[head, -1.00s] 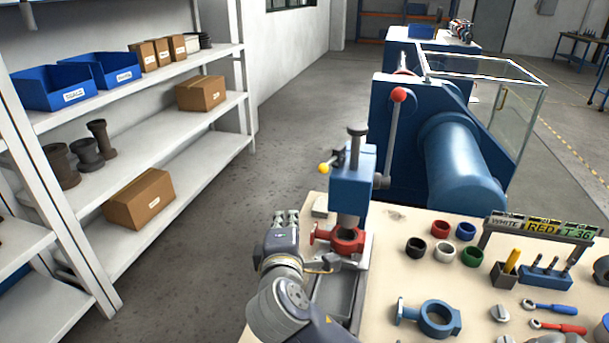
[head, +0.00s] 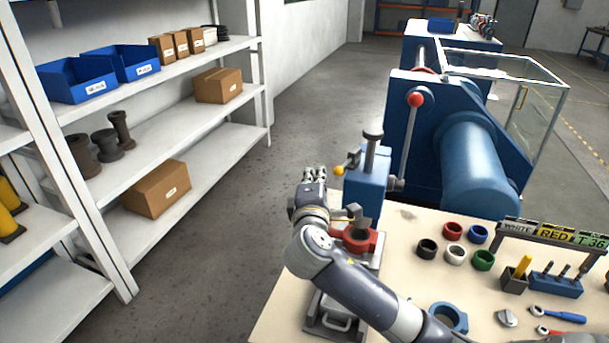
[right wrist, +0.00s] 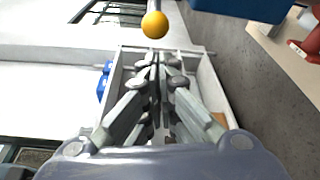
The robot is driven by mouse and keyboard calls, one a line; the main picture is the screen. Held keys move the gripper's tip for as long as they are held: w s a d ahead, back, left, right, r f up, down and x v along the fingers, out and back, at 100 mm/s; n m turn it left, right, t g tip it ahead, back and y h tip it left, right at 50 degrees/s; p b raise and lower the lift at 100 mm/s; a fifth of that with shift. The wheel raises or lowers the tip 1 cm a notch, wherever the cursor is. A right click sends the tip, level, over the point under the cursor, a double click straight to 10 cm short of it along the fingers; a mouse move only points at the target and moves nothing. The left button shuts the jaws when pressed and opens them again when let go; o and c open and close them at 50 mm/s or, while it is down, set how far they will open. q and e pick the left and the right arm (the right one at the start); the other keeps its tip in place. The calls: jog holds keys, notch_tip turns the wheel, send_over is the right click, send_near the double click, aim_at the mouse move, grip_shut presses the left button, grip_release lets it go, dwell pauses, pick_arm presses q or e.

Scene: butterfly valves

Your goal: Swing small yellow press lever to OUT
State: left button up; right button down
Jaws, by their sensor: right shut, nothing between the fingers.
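The small yellow press lever shows as a yellow ball knob (head: 338,170) on a short arm at the left side of the blue press (head: 367,190). The knob (right wrist: 155,25) also shows in the right wrist view, just beyond the fingertips and apart from them in the picture. My right gripper (head: 314,174) is shut and empty, left of the press and slightly left of the knob. Its closed fingers (right wrist: 159,62) point toward the knob in the wrist view. A red valve body (head: 358,238) sits under the press, partly hidden by my right arm. My left gripper is not in view.
The workbench (head: 410,270) holds several coloured rings, a blue valve body (head: 447,316) and tools right of the press. A tall red-knobbed lever (head: 416,99) stands behind the press. White shelves (head: 190,130) are at left, with open floor between.

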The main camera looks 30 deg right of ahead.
jog(key=shift+s+d+r, duration=0.15)
jog(key=shift+s+d, duration=0.15)
jog(key=shift+s, duration=0.25)
jog(key=s+p, duration=0.1)
jog(key=s+d+n+t+y+p, duration=0.1)
jog(key=s, duration=0.1)
jog(key=shift+p, duration=0.35)
jog(key=shift+w, duration=0.1)
